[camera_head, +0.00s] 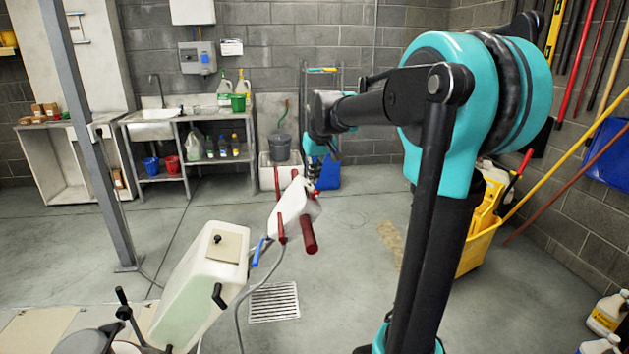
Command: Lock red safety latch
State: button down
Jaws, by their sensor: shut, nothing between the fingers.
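A white-and-cream buffer machine stands at the lower left, with its white control head (296,208) near the middle of the view. The head carries red parts: a thin upright red bar (280,218) on its left side and a thick red grip (308,235) at its lower right. Which red part is the safety latch I cannot tell for sure. My gripper (314,184) is small and dark, at the upper right edge of the head, close to a red part there. It looks shut with nothing held. Whether it touches the head cannot be told.
The machine's cream tank (203,275) and a grey cable (240,312) lie below the head. A floor drain (274,302) is beside it. A yellow mop bucket (480,240) and leaning poles stand at right. Shelves and a sink (155,124) line the back wall. The middle floor is open.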

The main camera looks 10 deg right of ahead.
jog(key=shift+w+a+r, duration=0.1)
jog(key=shift+w+r, duration=0.1)
jog(key=shift+w, duration=0.25)
jog(key=shift+w+a+r, duration=0.1)
jog(key=shift+w+r, duration=0.1)
jog(key=shift+w, duration=0.25)
jog(key=a+v, duration=0.1)
jog(key=v, duration=0.9)
jog(key=shift+d, duration=0.5)
jog(key=shift+s, duration=0.15)
